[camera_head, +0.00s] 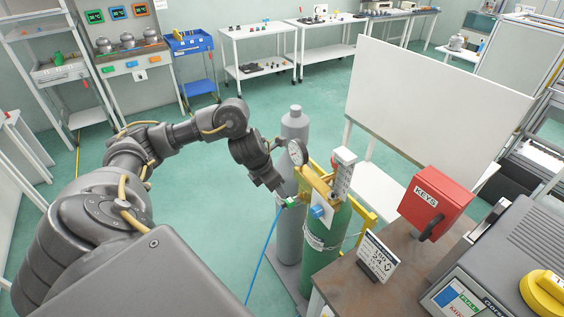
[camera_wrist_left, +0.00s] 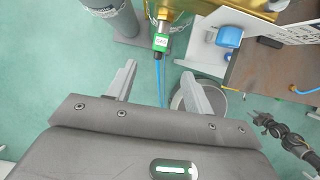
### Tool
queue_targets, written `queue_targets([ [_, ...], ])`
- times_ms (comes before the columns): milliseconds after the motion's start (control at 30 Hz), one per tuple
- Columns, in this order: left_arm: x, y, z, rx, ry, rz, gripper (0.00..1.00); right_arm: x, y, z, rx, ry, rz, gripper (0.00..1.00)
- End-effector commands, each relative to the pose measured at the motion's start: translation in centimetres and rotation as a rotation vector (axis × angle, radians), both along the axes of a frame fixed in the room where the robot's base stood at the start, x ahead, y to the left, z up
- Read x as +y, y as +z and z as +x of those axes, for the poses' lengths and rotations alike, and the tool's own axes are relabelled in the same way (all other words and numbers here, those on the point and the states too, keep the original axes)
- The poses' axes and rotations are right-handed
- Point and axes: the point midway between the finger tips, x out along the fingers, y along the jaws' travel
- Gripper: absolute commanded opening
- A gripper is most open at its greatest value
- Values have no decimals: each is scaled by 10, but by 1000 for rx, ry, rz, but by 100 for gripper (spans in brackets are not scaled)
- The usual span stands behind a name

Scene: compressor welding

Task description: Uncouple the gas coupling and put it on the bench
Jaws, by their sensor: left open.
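The green gas coupling (camera_head: 291,202) is at the front of the gas cylinders, with a blue hose hanging from it. In the left wrist view the coupling (camera_wrist_left: 160,43), labelled GAS, joins a brass fitting above it. My left gripper (camera_wrist_left: 155,78) is open and empty. The coupling lies just beyond its fingertips, roughly between them, with no visible contact. In the head view my left gripper (camera_head: 281,192) is close beside the coupling. The brown-topped bench (camera_head: 335,283) is to the right.
A green cylinder (camera_head: 322,262) and a grey cylinder (camera_head: 291,235) stand by a yellow bracket and chain. A gauge (camera_head: 298,152) and blue knob (camera_head: 318,211) are close by. A sign (camera_head: 378,256) and red key box (camera_head: 434,202) occupy the bench; its front-left top is bare.

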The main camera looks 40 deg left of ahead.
Motion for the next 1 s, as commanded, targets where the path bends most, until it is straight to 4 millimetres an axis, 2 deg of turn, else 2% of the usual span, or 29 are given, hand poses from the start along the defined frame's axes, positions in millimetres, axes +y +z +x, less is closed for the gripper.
queue_targets([
  [167, -4, -26, 9, 7, 4, -5, 52, -1, 1, -9, 13, 1, -2, 36],
  [500, -10, -78, 30, 5, 3, -4, 52, 0, 8, 12, -16, 1, 0, 36],
  [700, -11, -92, 36, 4, 3, -2, 52, 0, 9, 9, -12, 1, 1, 36],
  [1000, -11, -94, 37, 1, 1, -1, 52, 2, 9, 4, -5, -1, 3, 36],
])
